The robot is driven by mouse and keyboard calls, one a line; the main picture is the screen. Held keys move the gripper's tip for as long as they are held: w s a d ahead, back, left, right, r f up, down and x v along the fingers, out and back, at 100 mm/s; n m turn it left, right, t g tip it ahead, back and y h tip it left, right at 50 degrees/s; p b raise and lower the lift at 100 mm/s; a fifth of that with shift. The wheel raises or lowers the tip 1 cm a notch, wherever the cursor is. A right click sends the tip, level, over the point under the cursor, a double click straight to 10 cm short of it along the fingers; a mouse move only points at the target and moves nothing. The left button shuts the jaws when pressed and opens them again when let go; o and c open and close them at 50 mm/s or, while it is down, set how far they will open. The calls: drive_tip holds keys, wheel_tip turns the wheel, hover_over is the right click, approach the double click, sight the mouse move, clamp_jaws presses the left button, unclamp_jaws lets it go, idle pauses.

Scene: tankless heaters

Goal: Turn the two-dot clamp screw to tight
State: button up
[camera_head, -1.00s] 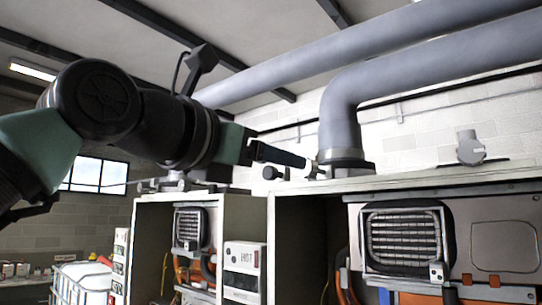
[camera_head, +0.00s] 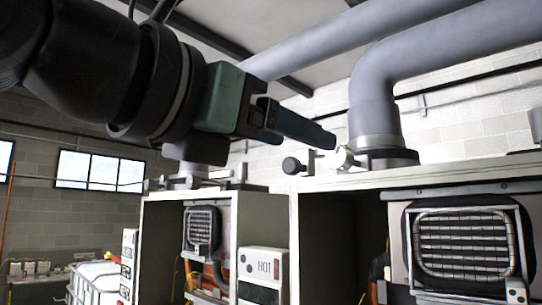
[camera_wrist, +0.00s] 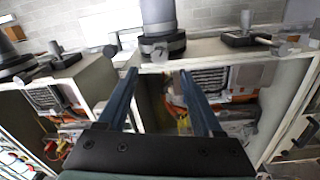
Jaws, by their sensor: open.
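A grey flue pipe (camera_head: 374,105) stands in a metal clamp collar on top of the near heater cabinet. A pale clamp screw (camera_head: 345,157) sticks out from the collar's left side; in the wrist view a pale screw (camera_wrist: 159,55) shows in front of the collar, between the fingertip lines. A dark round knob (camera_head: 291,165) stands to its left, also near the cabinet's top edge. I cannot make out dots on either. My gripper (camera_head: 328,139) points at the pale screw from the upper left, its tips close to it; contact is unclear. In the wrist view my gripper (camera_wrist: 158,72) is open, with nothing between its blue fingers.
The cabinet's top edge (camera_head: 430,178) runs below the screw. A second cabinet (camera_head: 160,197) stands to the left, with pipe fittings on top. A white panel marked HOT (camera_head: 262,265) sits between them. Large pipes run overhead along the block wall.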

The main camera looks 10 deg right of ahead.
sight(336, 155)
drive_tip(key=p+x, duration=0.5)
drive_tip(key=x, duration=0.5)
drive_tip(key=shift+w+d, duration=0.2)
drive_tip(key=shift+w+d+f+p, duration=0.15)
drive_tip(key=shift+w+d+p, duration=0.15)
drive_tip(key=shift+w, duration=0.1)
drive_tip(key=shift+s+a, duration=0.1)
drive_tip(key=shift+s, duration=0.05)
drive_tip(key=c, duration=0.6)
clamp_jaws()
